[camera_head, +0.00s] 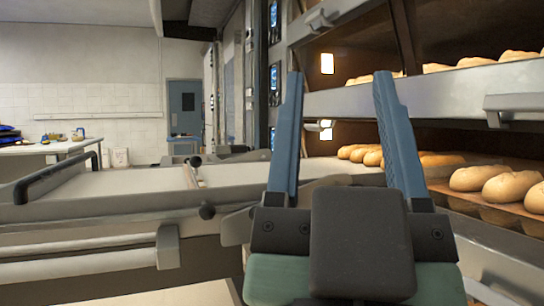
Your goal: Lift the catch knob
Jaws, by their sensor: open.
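My gripper (339,76) is in the foreground, its two blue fingers open and pointing away, with nothing visible between them. A dark round knob (207,211) sticks out from the side of a grey loader (110,186), to the left of my gripper and apart from it. Another small dark knob (196,160) tops a short upright piece on the loader's bed, farther back. I cannot tell for certain which of the two is the catch knob. My gripper hides part of the loader's right end.
Deck ovens stand at the right, with loaves (500,187) on open decks and a steel front ledge (430,96) close to my right finger. A black handle (55,172) rises at the loader's left. A worktable (45,149) stands behind it.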

